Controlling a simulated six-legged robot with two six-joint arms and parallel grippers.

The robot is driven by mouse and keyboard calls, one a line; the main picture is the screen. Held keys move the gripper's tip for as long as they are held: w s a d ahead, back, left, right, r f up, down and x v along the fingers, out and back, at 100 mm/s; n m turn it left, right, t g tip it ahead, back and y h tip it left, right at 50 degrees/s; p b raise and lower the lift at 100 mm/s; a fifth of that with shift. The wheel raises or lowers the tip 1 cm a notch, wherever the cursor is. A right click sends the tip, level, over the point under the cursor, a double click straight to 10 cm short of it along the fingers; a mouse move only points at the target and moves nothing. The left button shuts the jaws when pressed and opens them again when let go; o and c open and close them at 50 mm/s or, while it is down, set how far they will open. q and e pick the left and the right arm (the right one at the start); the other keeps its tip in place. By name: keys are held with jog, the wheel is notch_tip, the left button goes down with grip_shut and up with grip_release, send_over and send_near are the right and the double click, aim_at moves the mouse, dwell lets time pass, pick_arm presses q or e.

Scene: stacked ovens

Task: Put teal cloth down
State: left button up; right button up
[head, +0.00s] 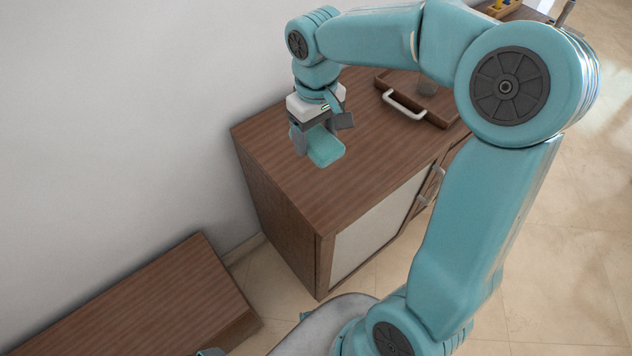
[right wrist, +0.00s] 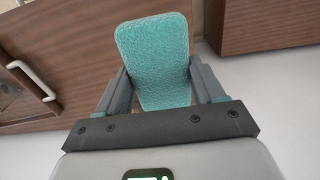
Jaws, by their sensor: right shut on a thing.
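The teal cloth (head: 325,147) is a small folded pad with rounded corners. My right gripper (head: 318,140) is shut on it, over the left part of the wooden cabinet top (head: 350,185). In the right wrist view the cloth (right wrist: 155,60) shows a fluffy texture and sits between the two grey fingers of the gripper (right wrist: 163,95). I cannot tell whether the cloth touches the cabinet top.
A brown wooden tray (head: 440,119) with a white handle (head: 403,104) stands on the cabinet top to the right of the cloth. A lower wooden surface (head: 150,300) is at the bottom left. A white wall (head: 120,110) runs behind. The cabinet's front part is bare.

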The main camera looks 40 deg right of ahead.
aim_at(316, 186)
notch_tip(316, 186, down, 15)
jog(key=shift+r+b, duration=0.1)
jog(key=shift+b, duration=0.4)
jog(key=shift+f, duration=0.2)
jog(key=o, duration=1)
jog(key=shift+r, duration=0.5)
notch_tip(316, 186, up, 12)
jog(key=shift+f+p, duration=0.2)
jog(key=shift+p, duration=0.35)
